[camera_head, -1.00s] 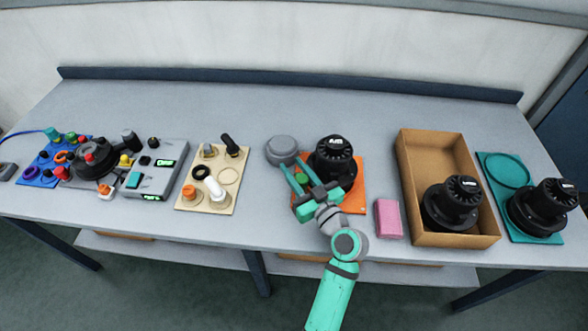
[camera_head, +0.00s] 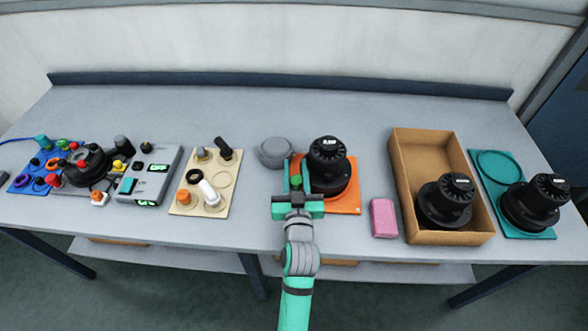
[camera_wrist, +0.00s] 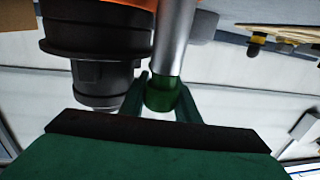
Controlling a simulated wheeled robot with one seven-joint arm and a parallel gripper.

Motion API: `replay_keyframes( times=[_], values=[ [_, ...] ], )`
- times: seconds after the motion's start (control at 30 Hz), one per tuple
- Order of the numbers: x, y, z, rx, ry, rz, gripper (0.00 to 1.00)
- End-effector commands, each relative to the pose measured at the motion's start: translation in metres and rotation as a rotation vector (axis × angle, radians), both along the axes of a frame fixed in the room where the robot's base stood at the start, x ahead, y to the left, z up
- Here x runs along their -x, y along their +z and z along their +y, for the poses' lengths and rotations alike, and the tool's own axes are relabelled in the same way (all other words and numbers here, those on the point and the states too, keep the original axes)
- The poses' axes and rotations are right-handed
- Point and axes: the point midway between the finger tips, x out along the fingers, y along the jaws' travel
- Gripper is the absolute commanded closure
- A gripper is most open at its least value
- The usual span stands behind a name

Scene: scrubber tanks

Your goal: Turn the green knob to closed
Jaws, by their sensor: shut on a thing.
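The green knob (camera_head: 296,181) stands at the left edge of the orange mat, beside a black tank unit (camera_head: 329,165). In the wrist view the green knob (camera_wrist: 163,96) sits at the end of a grey metal stem (camera_wrist: 175,40). My gripper (camera_head: 296,186) reaches over the front of the mat from the table's front side. In the wrist view the fingers of my gripper (camera_wrist: 161,100) lie on both sides of the knob, shut on it. The knob's pointer or marking cannot be seen.
The orange mat (camera_head: 347,205) lies under the tank unit. A grey lid-like thing (camera_head: 274,153) is close on the left, a pink block (camera_head: 384,218) on the right. A cardboard box (camera_head: 402,185) stands further right. The back of the table is clear.

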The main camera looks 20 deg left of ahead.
Motion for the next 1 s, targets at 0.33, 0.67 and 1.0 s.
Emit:
replay_keyframes(
  times=[0.33,0.67,1.0],
  values=[
    [-0.0007,-0.0009,-0.0036,0.001,-0.080,0.002,0.94],
    [-0.0010,-0.0013,-0.0042,0.001,-0.099,0.003,0.94],
    [-0.0010,-0.0017,-0.0042,0.001,-0.099,0.004,0.57]
  ],
)
